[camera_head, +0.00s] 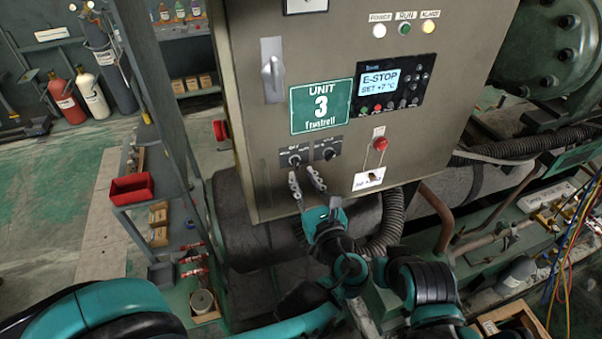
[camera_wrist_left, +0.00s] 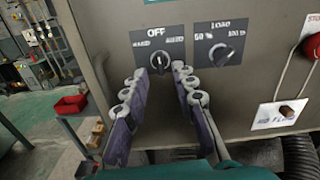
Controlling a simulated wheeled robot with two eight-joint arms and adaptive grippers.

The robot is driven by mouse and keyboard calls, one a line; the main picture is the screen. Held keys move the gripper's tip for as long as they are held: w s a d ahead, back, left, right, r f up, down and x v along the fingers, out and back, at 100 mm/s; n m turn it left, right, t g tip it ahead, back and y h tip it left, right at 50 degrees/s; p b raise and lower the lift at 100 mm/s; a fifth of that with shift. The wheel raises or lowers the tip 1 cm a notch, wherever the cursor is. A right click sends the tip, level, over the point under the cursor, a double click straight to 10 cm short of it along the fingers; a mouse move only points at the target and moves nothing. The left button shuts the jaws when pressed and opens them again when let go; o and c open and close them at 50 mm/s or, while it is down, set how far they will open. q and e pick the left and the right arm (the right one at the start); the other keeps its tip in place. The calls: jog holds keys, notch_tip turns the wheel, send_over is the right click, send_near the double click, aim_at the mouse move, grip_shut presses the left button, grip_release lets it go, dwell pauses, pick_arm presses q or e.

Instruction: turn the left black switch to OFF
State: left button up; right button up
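The left black switch (camera_head: 295,160) is a round knob on a dark plate on the grey cabinet front. In the left wrist view the switch (camera_wrist_left: 157,62) has OFF above it and labels on both sides; its exact pointing is hard to tell. My left gripper (camera_head: 304,181) is just below and in front of it, pointing at the panel. In the left wrist view the left gripper (camera_wrist_left: 160,76) is open, its fingertips on either side of the knob's lower part with gaps; contact is not clear. My right gripper is not seen.
A second black switch, LOAD (camera_wrist_left: 220,54), sits close to the right. A red stop button (camera_head: 380,144) with a hanging tag (camera_head: 368,180) is further right. The display (camera_head: 380,82) reads E-STOP. Hoses and pipes (camera_head: 388,222) run below the cabinet.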

pick_arm(q)
jog(key=shift+v, duration=3)
